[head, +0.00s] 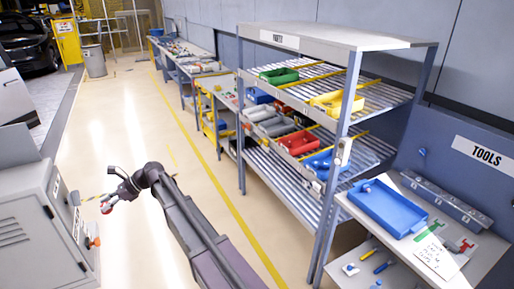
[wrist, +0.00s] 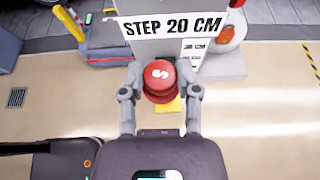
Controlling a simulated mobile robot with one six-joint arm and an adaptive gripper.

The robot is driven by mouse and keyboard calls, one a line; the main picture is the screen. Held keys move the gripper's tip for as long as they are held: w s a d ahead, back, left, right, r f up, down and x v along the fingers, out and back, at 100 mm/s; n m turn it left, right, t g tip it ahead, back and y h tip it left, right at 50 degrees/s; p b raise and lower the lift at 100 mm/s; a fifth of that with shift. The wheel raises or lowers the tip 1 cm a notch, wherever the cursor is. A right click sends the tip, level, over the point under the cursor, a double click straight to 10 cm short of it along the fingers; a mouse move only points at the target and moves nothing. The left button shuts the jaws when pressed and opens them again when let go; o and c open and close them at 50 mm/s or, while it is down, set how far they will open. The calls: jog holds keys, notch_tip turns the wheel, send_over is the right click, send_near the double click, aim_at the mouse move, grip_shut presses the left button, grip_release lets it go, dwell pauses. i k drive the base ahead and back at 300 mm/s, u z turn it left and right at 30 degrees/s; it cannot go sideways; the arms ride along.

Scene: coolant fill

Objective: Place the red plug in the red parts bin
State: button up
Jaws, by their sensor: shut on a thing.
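The red plug (wrist: 160,78) is round, with a white mark on its top, and sits between the two fingers of my gripper (wrist: 161,94) in the wrist view. The fingers are shut on it. In the head view my gripper (head: 106,202) is at the left, in front of the grey cabinet, with a bit of red at its tips. The red parts bin (head: 298,142) rests on the middle shelf of the parts rack, far to the right of my gripper. The bin's inside is too small to make out.
The rack (head: 352,100) also holds a green bin (head: 279,76), a yellow bin (head: 336,103) and a blue bin (head: 325,164). A blue tray (head: 388,207) lies on the tools bench at the right. The grey cabinet (head: 40,225) stands at the left. The floor between is clear.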

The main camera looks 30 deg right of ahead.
aim_at(296, 145)
jog(key=u, duration=0.15)
jog(key=i, duration=4.3)
jog(key=u, duration=0.05)
